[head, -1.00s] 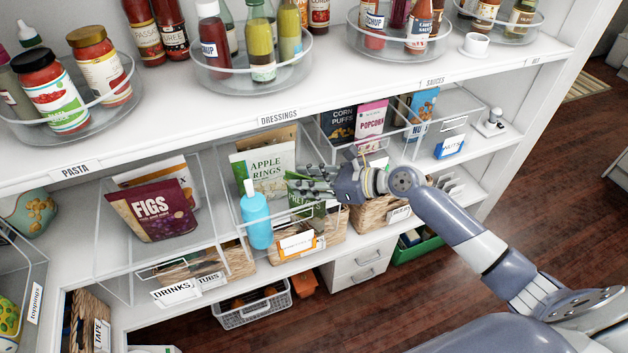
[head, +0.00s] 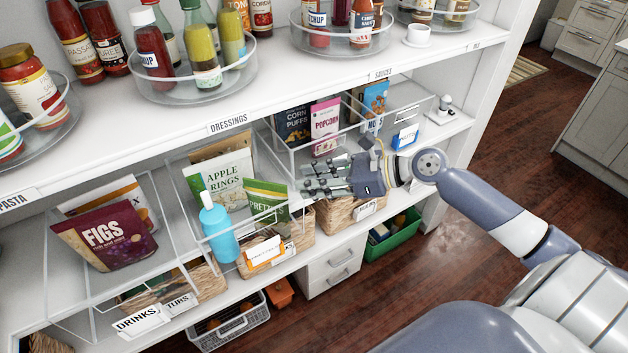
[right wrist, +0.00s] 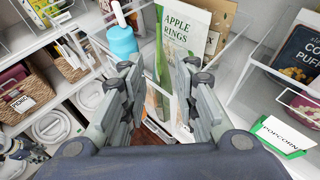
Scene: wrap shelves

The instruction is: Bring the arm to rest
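My right gripper (head: 326,179) is in front of the middle shelf, to the right of the pretzels bag (head: 266,200) and below the popcorn bag (head: 325,126). In the right wrist view its fingers (right wrist: 158,95) stand apart with nothing held between them. The apple rings bag (right wrist: 184,40) and the blue bottle (right wrist: 121,42) show beyond the fingers there. In the head view the blue bottle (head: 220,232) stands in front of the apple rings bag (head: 222,182).
Clear bins with a figs bag (head: 104,236) and other packets line the middle shelf. Turntables of bottles and jars (head: 207,80) fill the upper shelf. Wicker baskets, white drawers (head: 332,268) and a green crate (head: 393,238) are lower down. Open wooden floor (head: 480,225) lies to the right.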

